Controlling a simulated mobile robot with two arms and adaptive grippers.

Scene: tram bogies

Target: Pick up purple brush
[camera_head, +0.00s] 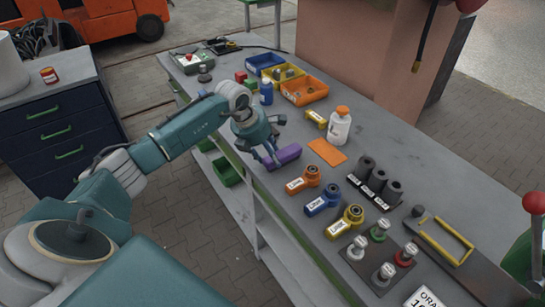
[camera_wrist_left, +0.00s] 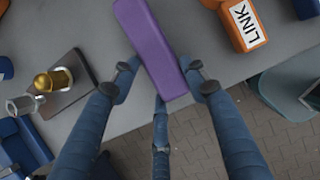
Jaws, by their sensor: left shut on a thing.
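The purple brush (camera_head: 287,155) is a purple block near the left edge of the grey workbench (camera_head: 400,150) in the head view. My left gripper (camera_head: 273,160) reaches down to it from the left, at its near end. In the left wrist view the purple brush (camera_wrist_left: 150,45) runs between the fingers of my left gripper (camera_wrist_left: 158,82), which are shut on it. A third finger shows below its end. I cannot tell whether the brush is lifted off the bench. My right gripper is not in view.
Orange (camera_head: 303,179), blue (camera_head: 322,200) and yellow (camera_head: 345,222) labelled parts stand along the bench edge. Blue and orange bins (camera_head: 304,90) stand farther back.

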